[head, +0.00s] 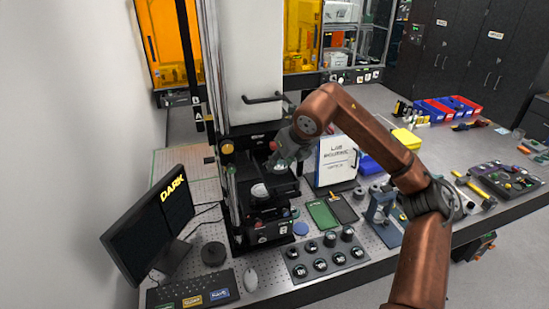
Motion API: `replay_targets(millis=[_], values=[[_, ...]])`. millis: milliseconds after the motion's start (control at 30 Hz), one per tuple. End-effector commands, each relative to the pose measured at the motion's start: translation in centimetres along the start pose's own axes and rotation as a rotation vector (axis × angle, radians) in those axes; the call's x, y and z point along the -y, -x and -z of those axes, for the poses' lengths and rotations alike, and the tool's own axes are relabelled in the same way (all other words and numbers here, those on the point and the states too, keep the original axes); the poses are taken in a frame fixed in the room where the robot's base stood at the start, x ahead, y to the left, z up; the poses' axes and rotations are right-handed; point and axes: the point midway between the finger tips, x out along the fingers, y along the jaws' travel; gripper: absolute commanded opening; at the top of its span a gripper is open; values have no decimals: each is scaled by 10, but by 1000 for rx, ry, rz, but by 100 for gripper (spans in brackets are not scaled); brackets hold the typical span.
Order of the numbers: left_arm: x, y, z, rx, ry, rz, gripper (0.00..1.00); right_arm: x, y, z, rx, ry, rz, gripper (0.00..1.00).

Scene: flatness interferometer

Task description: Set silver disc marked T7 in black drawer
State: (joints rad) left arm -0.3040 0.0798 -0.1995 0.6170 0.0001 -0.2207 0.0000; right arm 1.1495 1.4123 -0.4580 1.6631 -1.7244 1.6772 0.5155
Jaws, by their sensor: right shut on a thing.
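My right gripper (282,163) is at the open front of the tall instrument, just above and to the right of the black drawer (284,188). It is shut on a small pale silver piece, which looks like the silver disc. The fingers hide most of it and no T7 mark can be read. The drawer is pulled out. A round pale silver shape (259,190) shows at its left part; I cannot tell whether it is a disc or a seat. My left gripper is not in view.
A grey tray (298,272) with several dark round pieces lies in front. A monitor (150,228) reading DARK stands left. A green pad (322,214), a blue round pad (301,228) and a white lab sign (336,160) are right of the instrument.

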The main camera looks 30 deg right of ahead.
Motion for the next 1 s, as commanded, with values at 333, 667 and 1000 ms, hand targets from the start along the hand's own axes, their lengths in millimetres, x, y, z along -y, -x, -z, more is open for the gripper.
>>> replay_targets(millis=[333,667,1000], values=[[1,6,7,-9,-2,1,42,0,-30,-20,0,1,0,14],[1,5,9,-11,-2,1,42,-1,-30,-20,1,1,-1,14],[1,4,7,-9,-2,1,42,-1,-32,-18,0,1,-1,56]])
